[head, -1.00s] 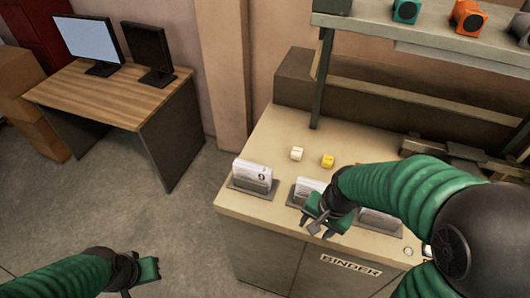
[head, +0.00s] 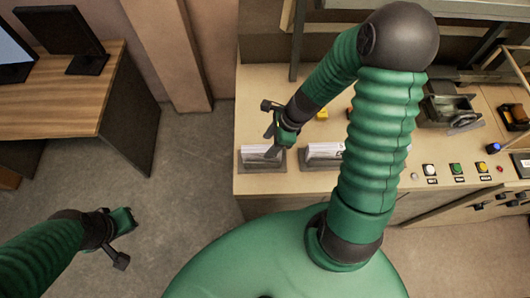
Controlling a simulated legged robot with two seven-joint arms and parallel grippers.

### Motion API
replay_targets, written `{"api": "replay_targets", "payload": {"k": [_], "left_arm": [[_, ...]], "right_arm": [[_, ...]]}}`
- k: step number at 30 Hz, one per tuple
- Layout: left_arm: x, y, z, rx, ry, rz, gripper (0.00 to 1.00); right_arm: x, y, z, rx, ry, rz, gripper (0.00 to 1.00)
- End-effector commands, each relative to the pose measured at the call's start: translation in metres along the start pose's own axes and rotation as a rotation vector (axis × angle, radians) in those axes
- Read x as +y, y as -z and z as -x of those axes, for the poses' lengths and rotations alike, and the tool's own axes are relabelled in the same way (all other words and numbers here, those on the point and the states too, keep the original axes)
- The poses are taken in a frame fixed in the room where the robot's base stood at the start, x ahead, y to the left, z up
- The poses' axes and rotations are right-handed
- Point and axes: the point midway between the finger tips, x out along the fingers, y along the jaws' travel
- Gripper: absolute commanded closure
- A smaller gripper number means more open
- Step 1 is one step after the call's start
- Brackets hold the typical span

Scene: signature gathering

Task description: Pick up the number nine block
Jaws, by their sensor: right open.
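A yellow block (head: 322,114) lies on the beige counter, right of my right gripper. No numeral can be read on either, so I cannot tell which is the number nine block. The white block is not visible now; my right arm or gripper may cover it. My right gripper (head: 276,138) is open above the counter, near the back of the left card holder. My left gripper (head: 127,222) hangs over the floor at lower left, away from the counter; its jaws are unclear.
Two holders with white cards, a left one (head: 262,157) and a middle one (head: 324,154), stand along the counter's (head: 247,110) front edge. Buttons (head: 455,169) and a dark device (head: 447,106) are at right. A wooden desk (head: 75,90) stands at left. Floor between is clear.

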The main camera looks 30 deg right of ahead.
Motion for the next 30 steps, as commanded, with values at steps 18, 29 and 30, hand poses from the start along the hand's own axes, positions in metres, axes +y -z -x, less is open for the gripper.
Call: {"api": "replay_targets", "payload": {"k": [18, 29, 30], "left_arm": [[0.000, 0.002, 0.007, 0.000, 0.000, 0.001, 1.00], [0.000, 0.002, 0.007, 0.001, 0.000, 0.001, 1.00], [0.000, 0.002, 0.007, 0.001, 0.000, 0.001, 1.00]], "right_arm": [[0.001, 0.003, -0.043, 0.000, -0.001, 0.001, 0.47], [0.003, 0.004, -0.044, 0.002, -0.003, -0.001, 0.84], [0.004, 0.004, -0.044, 0.002, -0.004, -0.001, 0.89]]}}
